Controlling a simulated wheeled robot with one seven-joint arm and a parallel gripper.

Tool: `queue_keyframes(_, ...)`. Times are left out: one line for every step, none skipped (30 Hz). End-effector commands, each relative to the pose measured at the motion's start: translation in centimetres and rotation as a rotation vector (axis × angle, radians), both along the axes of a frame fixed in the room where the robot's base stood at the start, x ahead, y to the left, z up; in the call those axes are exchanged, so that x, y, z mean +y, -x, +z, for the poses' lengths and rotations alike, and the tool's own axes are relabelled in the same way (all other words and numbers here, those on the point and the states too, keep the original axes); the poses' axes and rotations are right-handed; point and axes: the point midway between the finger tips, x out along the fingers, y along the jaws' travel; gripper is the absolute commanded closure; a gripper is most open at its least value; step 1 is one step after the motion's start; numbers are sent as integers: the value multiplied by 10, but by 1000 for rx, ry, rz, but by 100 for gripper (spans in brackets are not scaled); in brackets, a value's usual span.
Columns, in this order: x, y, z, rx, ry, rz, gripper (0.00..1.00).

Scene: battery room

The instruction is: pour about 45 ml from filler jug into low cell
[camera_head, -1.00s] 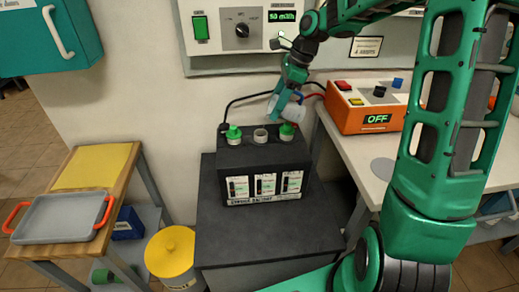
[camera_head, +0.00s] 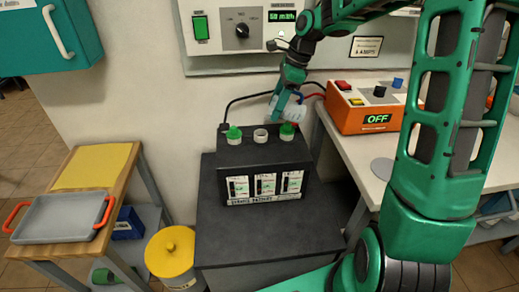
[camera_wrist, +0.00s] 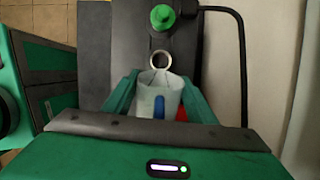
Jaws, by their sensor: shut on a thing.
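The filler jug (camera_head: 294,109) is a pale, translucent vessel with a blue strip, also in the wrist view (camera_wrist: 146,97). My gripper (camera_head: 281,101) is shut on it and holds it above the right part of the black battery (camera_head: 262,155). The jug looks tilted only slightly. The battery's middle cell opening (camera_head: 260,134) is uncapped; in the wrist view this ring (camera_wrist: 161,59) lies just beyond the jug's rim. Green caps sit on the left cell (camera_head: 234,132) and right cell (camera_head: 287,130). No stream of liquid is visible. The front level gauges are too small to read surely.
An orange charger (camera_head: 366,108) reading OFF stands on the bench at right, its cables running behind the battery. A wall panel (camera_head: 238,62) is close behind my gripper. A yellow lidded bin (camera_head: 171,254) and a grey tray (camera_head: 58,219) are at left.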

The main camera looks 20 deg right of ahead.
Motion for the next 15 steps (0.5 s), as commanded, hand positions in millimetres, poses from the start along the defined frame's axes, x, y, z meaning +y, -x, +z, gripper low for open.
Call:
queue_keyframes(0,0,0,0,2,1,76)
queue_keyframes(0,0,0,1,4,1,76)
queue_keyframes(0,0,0,1,6,0,76)
queue_keyframes(0,0,0,1,8,0,76)
queue_keyframes(0,0,0,2,9,0,76)
queue_keyframes(0,0,-1,2,11,0,76)
queue_keyframes(0,0,-1,3,12,0,76)
queue_keyframes(0,0,-1,3,13,0,76)
queue_keyframes(0,0,-1,3,15,0,76)
queue_keyframes(0,0,-1,4,16,0,76)
queue_keyframes(0,0,-1,4,18,0,76)
queue_keyframes(0,0,-1,4,19,1,76)
queue_keyframes(0,0,-1,5,19,0,76)
queue_keyframes(0,0,-1,6,21,1,76)
queue_keyframes(0,0,-1,6,22,1,76)
